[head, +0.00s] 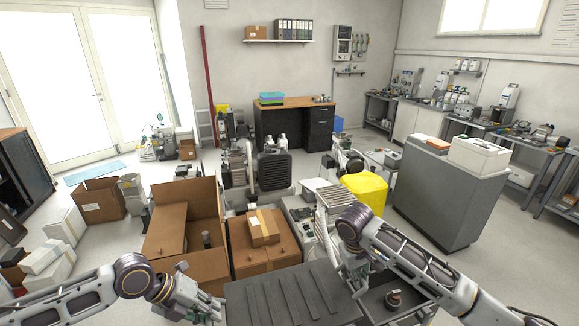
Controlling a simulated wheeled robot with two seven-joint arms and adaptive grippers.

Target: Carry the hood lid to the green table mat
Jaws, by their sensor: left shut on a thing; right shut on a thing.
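The hood lid appears to be the dark grey ribbed panel (290,297) at the bottom middle of the head view, its near part cut off by the frame edge. My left gripper (214,306) is at its left edge and is shut on it. My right gripper (356,284) is at its right edge and is also shut on it. The fingertips are small and partly hidden. The lid is held between both arms, with its ribs facing up.
Cardboard boxes (262,256) and an open carton (205,215) stand just beyond the lid. A yellow-covered item (365,190) and a grey cabinet (445,200) stand to the right. A dark desk (290,125) with a teal stack (271,97) is at the back.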

